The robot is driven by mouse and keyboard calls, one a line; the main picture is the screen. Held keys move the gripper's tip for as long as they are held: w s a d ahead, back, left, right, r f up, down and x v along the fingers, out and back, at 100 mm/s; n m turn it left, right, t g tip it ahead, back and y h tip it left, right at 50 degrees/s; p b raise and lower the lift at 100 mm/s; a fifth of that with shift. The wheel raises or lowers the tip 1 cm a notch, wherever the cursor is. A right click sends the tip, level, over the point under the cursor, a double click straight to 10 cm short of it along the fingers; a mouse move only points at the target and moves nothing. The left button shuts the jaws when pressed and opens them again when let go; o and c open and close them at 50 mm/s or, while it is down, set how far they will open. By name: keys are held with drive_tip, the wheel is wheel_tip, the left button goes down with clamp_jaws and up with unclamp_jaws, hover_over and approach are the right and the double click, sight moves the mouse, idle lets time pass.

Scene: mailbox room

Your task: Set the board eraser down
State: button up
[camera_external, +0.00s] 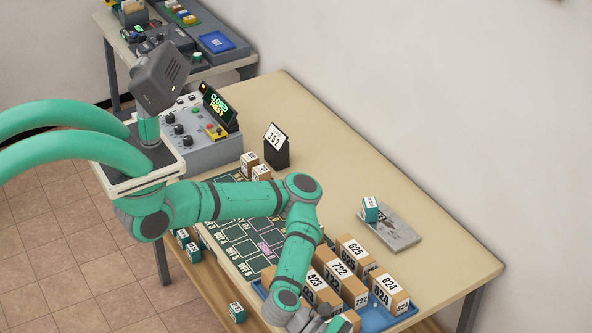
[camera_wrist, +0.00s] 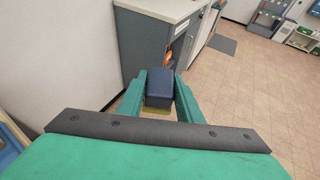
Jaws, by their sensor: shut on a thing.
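The board eraser (camera_wrist: 160,88), a dark blue block with a yellowish edge below, sits between the two green fingers of my gripper (camera_wrist: 161,80) in the wrist view. The fingers press on its left and right sides. The tiled floor shows beyond it, and no surface visibly touches it. In the external view my wrist reaches down to the bottom edge by the blue tray; the eraser cannot be made out there.
A grey cabinet with a pale top (camera_wrist: 155,8) stands ahead in the wrist view. In the external view the long table (camera_external: 330,135) holds numbered boxes in a blue tray (camera_external: 402,316), a grey scale-like plate (camera_external: 400,236) and a control console (camera_external: 205,150). The table's far right is bare.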

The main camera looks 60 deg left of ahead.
drive_tip(key=w+a+n+t+y, duration=0.3)
drive_tip(key=w+a, duration=1.4)
drive_tip(key=w, duration=0.3)
drive_tip(key=w+a+n+t+y, duration=0.15)
drive_tip(key=w+a, duration=0.25)
drive_tip(key=a, duration=0.6)
drive_tip(key=w+a+n+t+y, duration=0.1)
drive_tip(key=w+a+n, duration=0.1)
drive_tip(key=w+a, duration=0.5)
drive_tip(key=s+a+n+t+y, duration=0.1)
drive_tip(key=s+a+n+y, duration=0.2)
drive_tip(key=a, duration=2.4)
drive_tip(key=s+a+n+y, duration=0.2)
drive_tip(key=s+a, duration=0.1)
drive_tip(key=a, duration=0.7)
drive_tip(key=s+a+n+y, duration=0.2)
drive_tip(key=s+a, duration=0.2)
drive_tip(key=a, duration=0.6)
drive_tip(key=shift+m+t, duration=0.35)
drive_tip(key=shift+w+d+f, duration=0.1)
drive_tip(key=shift+d+f, duration=0.05)
drive_tip(key=shift+f, duration=2.05)
drive_tip(key=shift+w+d+f, duration=0.15)
drive_tip(key=shift+f, duration=2)
drive_tip(key=shift+w+d+f, duration=0.1)
drive_tip(key=shift+d+f, duration=0.05)
drive_tip(key=shift+f, duration=2.05)
drive_tip(key=shift+s+a+f, duration=0.1)
drive_tip(key=shift+s, duration=0.1)
